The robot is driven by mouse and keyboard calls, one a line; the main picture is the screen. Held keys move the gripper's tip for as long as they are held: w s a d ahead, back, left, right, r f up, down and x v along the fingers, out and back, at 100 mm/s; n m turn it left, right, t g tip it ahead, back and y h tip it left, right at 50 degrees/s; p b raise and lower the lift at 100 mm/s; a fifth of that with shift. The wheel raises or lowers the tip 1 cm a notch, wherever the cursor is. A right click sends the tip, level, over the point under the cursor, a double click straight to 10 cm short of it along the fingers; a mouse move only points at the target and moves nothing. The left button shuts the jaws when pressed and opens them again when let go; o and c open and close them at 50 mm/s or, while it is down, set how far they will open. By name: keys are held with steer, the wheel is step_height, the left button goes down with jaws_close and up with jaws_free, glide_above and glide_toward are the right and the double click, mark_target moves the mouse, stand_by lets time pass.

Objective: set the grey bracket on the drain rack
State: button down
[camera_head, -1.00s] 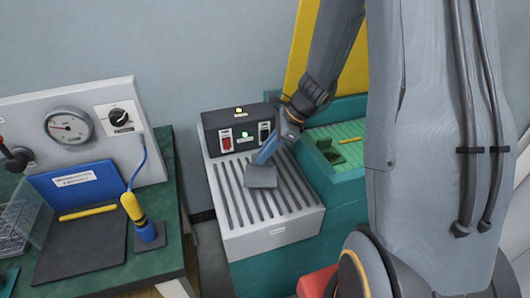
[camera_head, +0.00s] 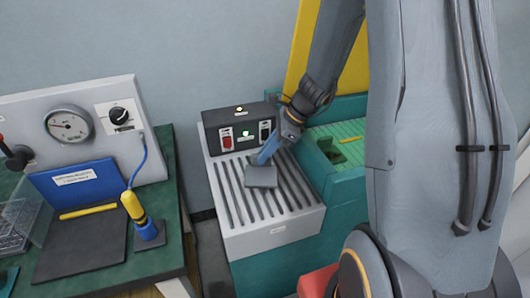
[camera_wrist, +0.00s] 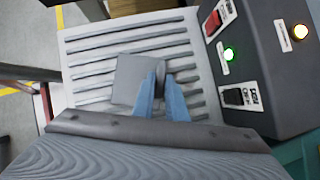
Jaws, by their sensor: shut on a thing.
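The grey bracket (camera_head: 261,176) is a flat square plate with a small upright part. It lies over the slotted top of the drain rack (camera_head: 288,226), near its middle. My gripper (camera_head: 268,156) has blue fingers and reaches down to the bracket from behind. In the wrist view, the bracket (camera_wrist: 131,79) is at the fingertips of my gripper (camera_wrist: 161,82), which are shut on its upright part. The plate looks flat against the slats of the drain rack (camera_wrist: 85,48); I cannot tell whether it fully touches them.
A dark control box (camera_head: 238,128) with switches and lit lamps stands along the rack's back edge. A teal bin with a green ribbed tray (camera_head: 345,131) adjoins on the right. A bench (camera_head: 160,262) with a gauge panel (camera_head: 80,125) and a yellow-blue tool (camera_head: 137,212) is left.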

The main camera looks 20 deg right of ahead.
steer(key=shift+f+b, duration=0.3)
steer(key=shift+f, duration=0.2)
stand_by(0.3)
steer(key=c, duration=1.7)
jaws_free()
step_height(320, 180, up, 6)
steer(key=p, duration=0.5)
steer(key=shift+p, duration=0.4)
steer(key=s+r+n+h, duration=0.2)
steer(key=s+n, duration=0.3)
steer(key=n, duration=0.2)
steer(key=s+a+r+n+h+b, duration=0.1)
steer(key=s+r+n+h, duration=0.1)
steer(key=s+n, duration=0.4)
steer(key=s+r+n+h, duration=0.1)
steer(key=s+r+n, duration=0.1)
steer(key=s+n, duration=0.3)
steer(key=shift+s+a+n+g+h, duration=0.1)
steer(key=shift+s+n+g+h, duration=0.1)
steer(key=shift+n, duration=0.8)
steer(key=shift+s+a+n+g+h, duration=0.1)
steer(key=shift+s+n+g+h, duration=0.1)
steer(key=shift+n, duration=0.8)
